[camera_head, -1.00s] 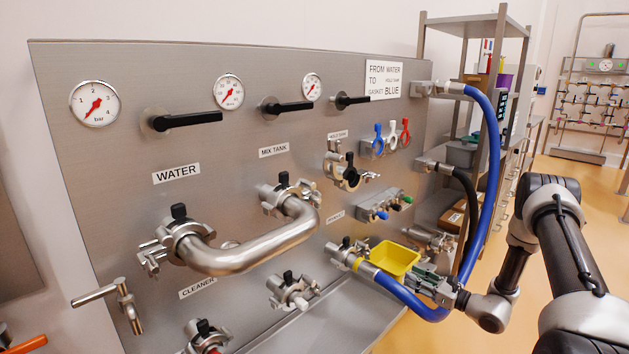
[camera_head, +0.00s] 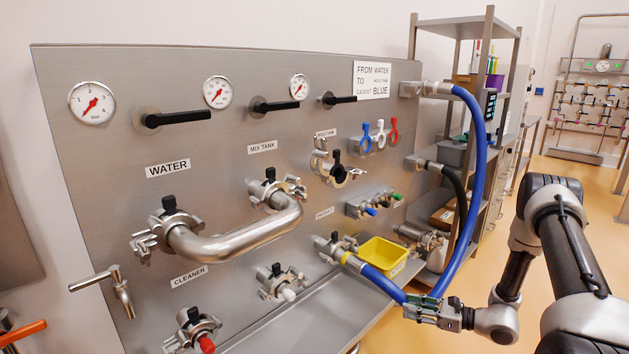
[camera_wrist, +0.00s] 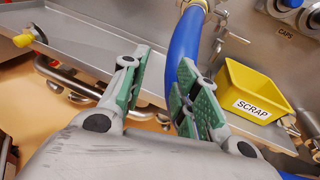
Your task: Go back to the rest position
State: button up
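My gripper (camera_head: 424,308) is at the lower right of the head view, in front of the steel panel (camera_head: 120,80), by the low bend of the blue hose (camera_head: 474,200). In the wrist view my gripper (camera_wrist: 160,85) has its green-padded fingers apart. The blue hose (camera_wrist: 183,62) shows beyond the fingertips, in line with the right finger, which hides part of it. I cannot tell whether they touch. The hose runs from an upper right port to a lower port (camera_head: 335,248) on the panel.
A yellow scrap bin (camera_head: 383,253) sits beside the lower port. A bent steel pipe (camera_head: 240,238) joins the water and mix tank ports. A shelf rack (camera_head: 455,30) stands at the right, with a black hose (camera_head: 462,190) near it. The floor (camera_head: 570,200) at the right looks clear.

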jog(key=s+d+r+n+g+h, duration=0.1)
jog(key=s+r+n+g+h, duration=0.1)
jog(key=s+r+n+g, duration=0.55)
jog(key=s+d+r+n+g+h, duration=0.2)
jog(key=s+r+n+g, duration=0.25)
jog(key=s+r, duration=0.55)
jog(key=s+d+r+n+t+h, duration=0.1)
jog(key=s+r+n+t+h, duration=0.3)
jog(key=r, duration=0.8)
jog(key=s+d+r+n+t+h, duration=0.2)
jog(key=s+r+n+t+h, duration=0.2)
jog(key=s+r+n, duration=0.4)
notch_tip(320, 180, up, 5)
jog(key=shift+s+d+h, duration=0.15)
jog(key=shift+s+h, duration=0.5)
jog(key=shift+h, duration=0.25)
